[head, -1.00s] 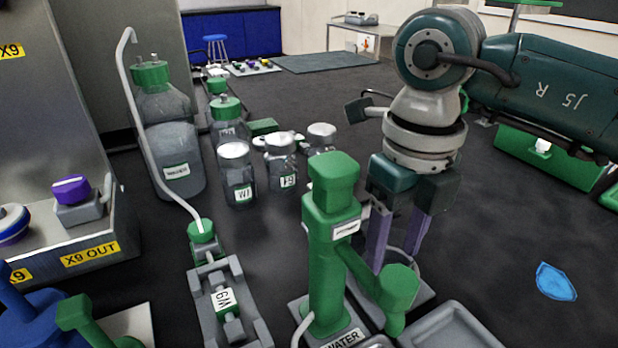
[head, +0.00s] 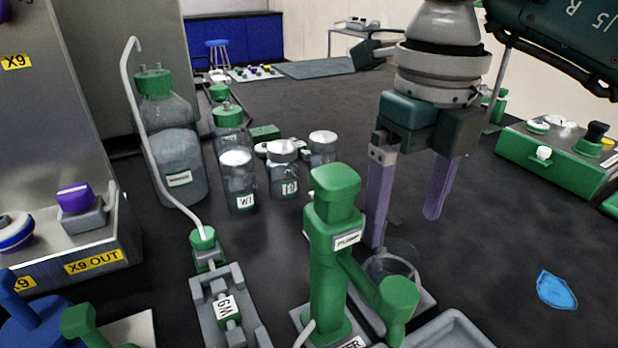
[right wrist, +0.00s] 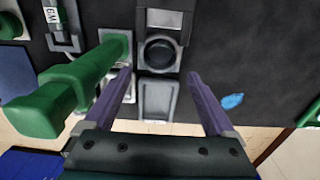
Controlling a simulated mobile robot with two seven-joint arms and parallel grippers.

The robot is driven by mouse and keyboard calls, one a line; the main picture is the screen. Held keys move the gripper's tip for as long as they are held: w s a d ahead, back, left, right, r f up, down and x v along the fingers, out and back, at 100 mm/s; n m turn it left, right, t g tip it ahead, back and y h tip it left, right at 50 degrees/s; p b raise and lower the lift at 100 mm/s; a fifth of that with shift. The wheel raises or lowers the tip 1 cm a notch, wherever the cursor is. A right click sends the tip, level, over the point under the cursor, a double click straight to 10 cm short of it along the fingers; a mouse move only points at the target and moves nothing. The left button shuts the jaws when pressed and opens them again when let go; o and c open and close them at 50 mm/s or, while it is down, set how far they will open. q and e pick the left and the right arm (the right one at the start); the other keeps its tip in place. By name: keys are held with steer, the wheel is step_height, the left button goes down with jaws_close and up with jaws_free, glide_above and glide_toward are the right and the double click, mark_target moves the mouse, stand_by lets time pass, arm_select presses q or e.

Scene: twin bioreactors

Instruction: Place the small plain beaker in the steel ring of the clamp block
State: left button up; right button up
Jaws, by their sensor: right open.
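The small plain beaker (head: 398,251) is clear glass and hard to make out in the head view. It appears to stand upright inside the steel ring (head: 415,272), behind the green tap post. In the right wrist view the ring (right wrist: 160,53) shows as a round rim with a dark middle, on the grey clamp block (right wrist: 163,20). My right gripper (head: 402,231) is open, with its two purple fingers apart and empty above the ring. In the right wrist view the fingers (right wrist: 160,73) are spread wide on either side. My left gripper is not in view.
The green tap post (head: 330,250) stands close left of the ring and partly hides it. A grey tray (head: 450,332) lies in front. Several lidded bottles (head: 240,180) stand behind left.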

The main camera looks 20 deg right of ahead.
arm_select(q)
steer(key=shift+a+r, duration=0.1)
arm_select(e)
step_height(320, 180, up, 6)
steer(key=shift+f, duration=0.25)
stand_by(0.8)
steer(key=shift+c, duration=0.2)
